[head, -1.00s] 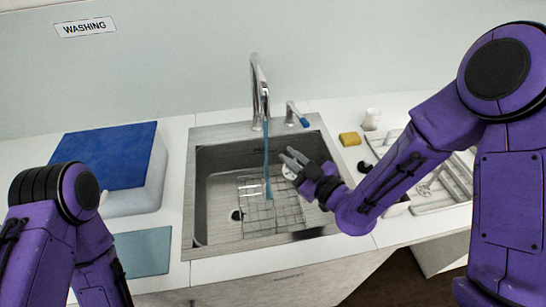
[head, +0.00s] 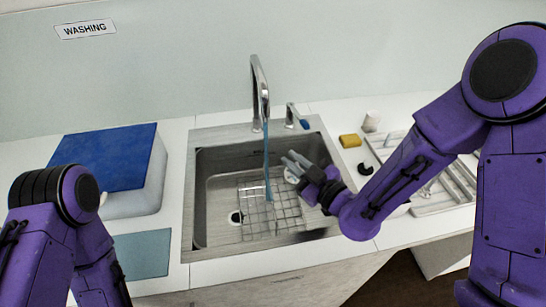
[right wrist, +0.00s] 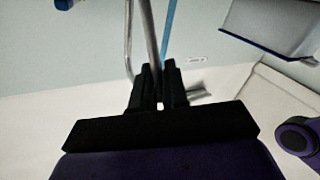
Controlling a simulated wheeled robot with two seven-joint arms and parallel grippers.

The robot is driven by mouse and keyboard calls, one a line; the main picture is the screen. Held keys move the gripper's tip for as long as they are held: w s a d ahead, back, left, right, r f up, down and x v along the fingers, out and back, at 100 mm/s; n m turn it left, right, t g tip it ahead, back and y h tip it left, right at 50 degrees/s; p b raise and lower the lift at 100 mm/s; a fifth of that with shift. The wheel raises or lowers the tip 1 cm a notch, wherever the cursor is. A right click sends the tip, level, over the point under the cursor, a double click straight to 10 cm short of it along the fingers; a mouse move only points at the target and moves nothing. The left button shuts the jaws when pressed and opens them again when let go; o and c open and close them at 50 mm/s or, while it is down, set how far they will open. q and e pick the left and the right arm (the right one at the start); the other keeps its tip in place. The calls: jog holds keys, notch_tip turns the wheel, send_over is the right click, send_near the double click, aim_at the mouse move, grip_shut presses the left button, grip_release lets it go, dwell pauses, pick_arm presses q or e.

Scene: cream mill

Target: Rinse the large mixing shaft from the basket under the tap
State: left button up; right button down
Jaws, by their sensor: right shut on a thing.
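My right gripper (head: 298,163) is over the right part of the sink, to the right of the blue water stream (head: 267,160) from the tap (head: 258,90). In the right wrist view its black fingers (right wrist: 160,90) are shut on a thin grey rod, the mixing shaft (right wrist: 152,35), which runs up from between them. The rod appears beside the blue stream there; I cannot tell whether they touch. In the head view the shaft is hard to make out. My left arm shows at the lower left; its gripper is out of view.
A wire rack (head: 285,215) lies in the steel sink (head: 212,215). A yellow sponge (head: 350,140) and a pale tray (head: 425,210) with compartments are to the right. A box with a blue top (head: 105,155) and a teal mat (head: 143,253) are to the left.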

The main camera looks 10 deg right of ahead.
jog(key=shift+r, duration=0.1)
dwell(0.3)
jog(key=s+d+r+p, duration=0.2)
jog(key=s+r+p, duration=0.2)
jog(key=p, duration=0.1)
jog(key=shift+s+d+p, duration=0.2)
jog(key=shift+s+p, duration=0.05)
jog(key=shift+p, duration=0.15)
jog(key=shift+f, duration=0.1)
